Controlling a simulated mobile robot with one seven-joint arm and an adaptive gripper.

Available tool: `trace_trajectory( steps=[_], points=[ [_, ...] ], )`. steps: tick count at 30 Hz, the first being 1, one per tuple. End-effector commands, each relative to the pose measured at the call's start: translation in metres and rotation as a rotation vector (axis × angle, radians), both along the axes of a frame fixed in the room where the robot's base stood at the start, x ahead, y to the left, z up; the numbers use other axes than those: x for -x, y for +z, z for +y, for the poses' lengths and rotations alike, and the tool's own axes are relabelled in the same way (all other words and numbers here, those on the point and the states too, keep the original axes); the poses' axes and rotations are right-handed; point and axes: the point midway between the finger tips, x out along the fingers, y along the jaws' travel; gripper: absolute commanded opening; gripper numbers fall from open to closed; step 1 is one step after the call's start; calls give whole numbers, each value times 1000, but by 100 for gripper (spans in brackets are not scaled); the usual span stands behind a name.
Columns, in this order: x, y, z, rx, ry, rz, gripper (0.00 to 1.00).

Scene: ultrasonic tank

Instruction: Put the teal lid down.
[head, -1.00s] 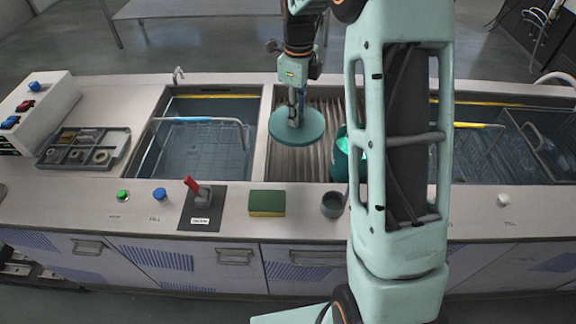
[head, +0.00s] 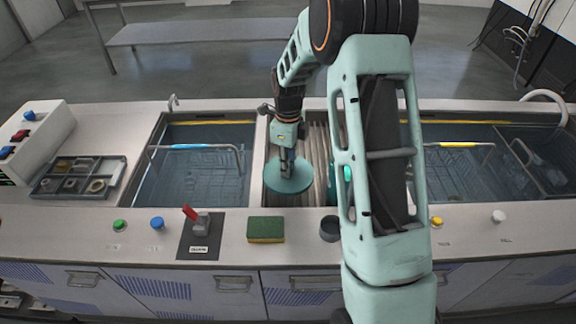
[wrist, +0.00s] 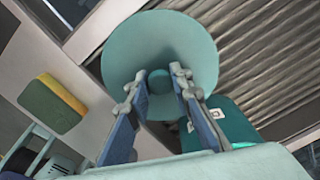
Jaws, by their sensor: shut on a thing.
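The teal lid (head: 290,181) is a flat round disc with a small knob on top. In the head view it hangs over the left part of the ribbed drainer (head: 318,140), near the divider beside the left tank. My gripper (head: 286,160) is above the lid, shut on its knob. In the wrist view the lid (wrist: 160,45) fills the upper middle, with the fingers (wrist: 165,95) closing on the knob (wrist: 181,70). I cannot tell whether the lid touches the drainer or is just above it. A teal container (wrist: 222,122) shows partly behind the fingers.
A green and yellow sponge (head: 266,229) and a dark grey cup (head: 329,229) stand on the front counter. A left tank (head: 195,185) holds a wire basket with a blue handle. A red-handled switch (head: 197,221) and a parts tray (head: 80,178) are further left. My arm hides much of the right side.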

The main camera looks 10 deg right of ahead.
Motion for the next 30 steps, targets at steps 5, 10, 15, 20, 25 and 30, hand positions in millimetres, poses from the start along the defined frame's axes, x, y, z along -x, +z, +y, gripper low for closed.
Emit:
trace_trajectory(
  steps=[5,10,15,20,25,30],
  points=[
    [-1,-6,0,-1,0,-3,0],
    [0,-8,0,0,0,-1,0],
    [0,-14,0,0,0,-1,0],
    [0,-19,1,-1,0,-2,0],
    [0,-18,0,0,0,-1,24],
    [0,-18,0,0,0,-1,38]
  ],
)
